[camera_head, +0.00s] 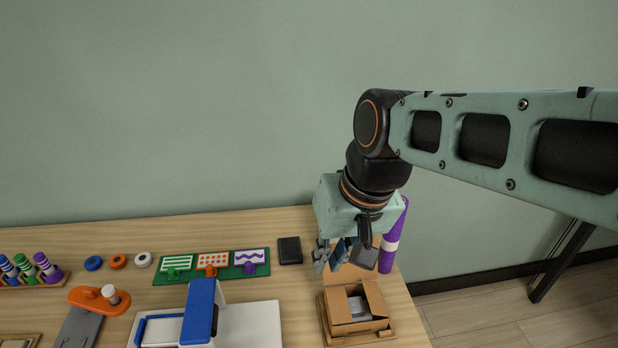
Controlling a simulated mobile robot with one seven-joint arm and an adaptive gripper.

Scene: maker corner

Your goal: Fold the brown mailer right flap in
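The brown mailer (345,327) is an open cardboard box on a wooden base at the right end of the table. A grey-white item (359,306) lies inside it. Another panel rises at the back, partly hidden by my gripper. My gripper (345,262) hangs above the back of the box, pointing down, with its fingers spread apart. A dark blue thing shows between or behind the fingers; I cannot tell whether they touch it.
A purple roll with a white band (391,243) stands just right of my gripper. A black box (289,250) and a green tray (228,277) with patterned cards lie to the left. A blue and white machine (203,315) stands left of the mailer. The table's right edge is close.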

